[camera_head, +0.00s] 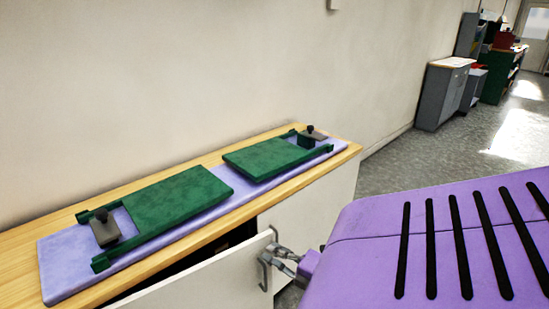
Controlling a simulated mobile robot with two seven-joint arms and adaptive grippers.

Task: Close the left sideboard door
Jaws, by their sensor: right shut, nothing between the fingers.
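The sideboard has a light wooden top (60,225) and stands against the wall. Its white left door (215,285) is swung open, and a dark gap shows behind its top edge. A grey bar handle (264,275) sits near the door's free edge. My right gripper (273,252) is at that edge, close to the handle; its fingers are shut with nothing between them. I cannot tell whether they touch the door. The white right door (315,198) looks closed. The lower part of the left door is out of frame. My left gripper is not in view.
On the sideboard top lies a lilac mat (65,268) with two green boards, one on the left (178,197) and one on the right (270,157). My purple arm housing fills the lower right. Grey cabinets (440,95) stand far back; the floor before them is clear.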

